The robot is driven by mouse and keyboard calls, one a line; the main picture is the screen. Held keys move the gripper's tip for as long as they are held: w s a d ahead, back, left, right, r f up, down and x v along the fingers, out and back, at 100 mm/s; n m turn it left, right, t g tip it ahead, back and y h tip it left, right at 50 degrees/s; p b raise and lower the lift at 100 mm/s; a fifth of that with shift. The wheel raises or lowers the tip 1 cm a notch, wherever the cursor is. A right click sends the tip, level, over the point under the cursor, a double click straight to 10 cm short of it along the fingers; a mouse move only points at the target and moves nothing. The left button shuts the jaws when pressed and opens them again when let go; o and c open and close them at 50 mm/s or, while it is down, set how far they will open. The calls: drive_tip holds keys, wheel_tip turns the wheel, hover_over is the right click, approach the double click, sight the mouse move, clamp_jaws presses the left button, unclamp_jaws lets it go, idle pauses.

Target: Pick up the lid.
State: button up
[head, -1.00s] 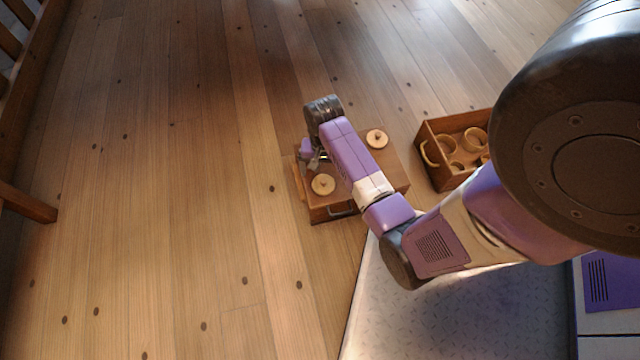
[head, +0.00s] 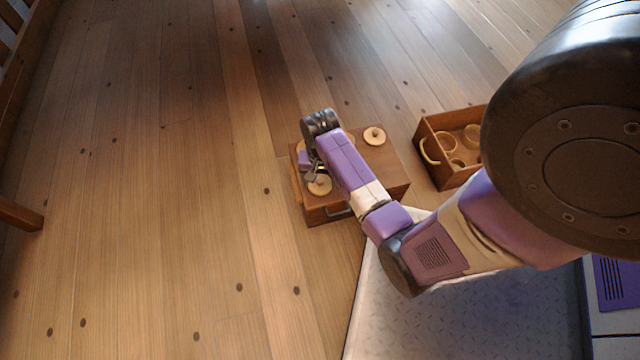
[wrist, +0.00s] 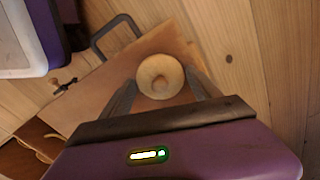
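A round, pale wooden lid with a small knob (head: 320,186) lies on top of a brown wooden box (head: 385,170), near its front corner by a dark handle. It also shows in the wrist view (wrist: 160,76). A second similar lid (head: 374,136) lies at the box's back right. Part of another pale round piece (head: 300,146) shows behind my wrist at the left. My gripper (wrist: 163,82) is open, its fingers on either side of the front lid. I cannot tell whether they touch it or how high they are above the box top.
An open wooden crate (head: 434,173) with a pale handle and several ring-shaped pieces stands right of the box. The box's metal handle (wrist: 112,32) sticks out near the lid. A wooden frame (head: 18,214) stands at far left. The plank floor left of the box is clear.

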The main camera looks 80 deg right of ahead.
drive_tip(key=c, duration=0.9)
drive_tip(key=shift+o, duration=0.2)
drive_tip(key=shift+r, duration=0.1)
